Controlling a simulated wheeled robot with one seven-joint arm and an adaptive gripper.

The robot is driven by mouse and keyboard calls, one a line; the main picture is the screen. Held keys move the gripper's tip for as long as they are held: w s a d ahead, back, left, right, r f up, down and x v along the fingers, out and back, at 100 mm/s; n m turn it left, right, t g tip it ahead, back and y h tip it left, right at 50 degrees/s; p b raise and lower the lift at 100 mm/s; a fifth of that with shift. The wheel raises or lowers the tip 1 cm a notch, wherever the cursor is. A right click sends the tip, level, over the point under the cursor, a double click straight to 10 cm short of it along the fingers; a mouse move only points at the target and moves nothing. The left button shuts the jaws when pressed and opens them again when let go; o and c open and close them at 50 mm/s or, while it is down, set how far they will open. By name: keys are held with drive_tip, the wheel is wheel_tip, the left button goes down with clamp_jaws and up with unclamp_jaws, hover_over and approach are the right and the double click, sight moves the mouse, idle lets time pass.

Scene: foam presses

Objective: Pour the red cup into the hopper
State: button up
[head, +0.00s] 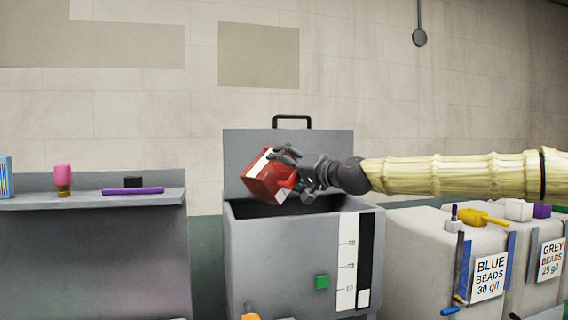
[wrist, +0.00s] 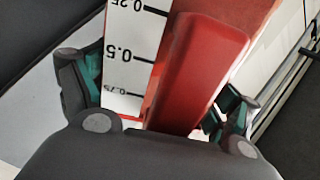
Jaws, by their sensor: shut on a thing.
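The red cup (head: 268,179) is tilted over the open top of the grey hopper (head: 262,262). My gripper (head: 291,172) is shut on the red cup and holds it above the opening. In the wrist view the red cup (wrist: 205,75) fills the middle between the two fingers, with a white scale strip marked 0.25, 0.5 and 0.75 on its side. The cup's inside and any contents are hidden in both views. The hopper's raised lid (head: 240,150) stands behind the cup.
A level scale (head: 347,260) and a green button (head: 322,282) are on the hopper's front. To the right are bins labelled blue beads (head: 489,277) and grey beads (head: 551,259). A grey shelf (head: 90,203) at left bears a pink-topped bottle (head: 63,177) and a purple bar (head: 133,191).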

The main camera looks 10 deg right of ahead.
drive_tip(key=m, duration=0.1)
drive_tip(key=f+m+p, duration=0.1)
drive_tip(key=shift+w+d+f+m, duration=0.15)
drive_tip(key=shift+d+m, duration=0.1)
drive_tip(key=shift+m, duration=0.15)
drive_tip(key=shift+f+m+b, duration=0.3)
drive_tip(key=shift+f, duration=0.05)
drive_tip(key=shift+w+d+f+m+b, duration=0.25)
drive_tip(key=shift+f+m+b, duration=0.25)
drive_tip(key=shift+m, duration=0.3)
drive_tip(key=shift+w+d+f+m+b, duration=0.1)
drive_tip(key=shift+d+f+m+b, duration=0.15)
drive_tip(key=shift+f+m+b, duration=0.4)
drive_tip(key=shift+w+d+m, duration=0.1)
drive_tip(key=shift+d+m, duration=0.1)
drive_tip(key=shift+m, duration=0.45)
drive_tip(key=shift+w+d+m, duration=0.1)
drive_tip(key=shift+d+m, duration=0.05)
drive_tip(key=shift+m, duration=0.45)
drive_tip(key=shift+w+d+r+m, duration=0.1)
drive_tip(key=shift+d+r+m, duration=0.1)
drive_tip(key=shift+m, duration=0.2)
drive_tip(key=shift+w+d+r+m, duration=0.1)
drive_tip(key=shift+w+d+m, duration=0.15)
drive_tip(key=shift+m, duration=0.45)
drive_tip(key=shift+w+d+r+m, duration=0.1)
drive_tip(key=shift+d+m, duration=0.2)
drive_tip(key=shift+m, duration=0.4)
drive_tip(key=shift+f, duration=0.1)
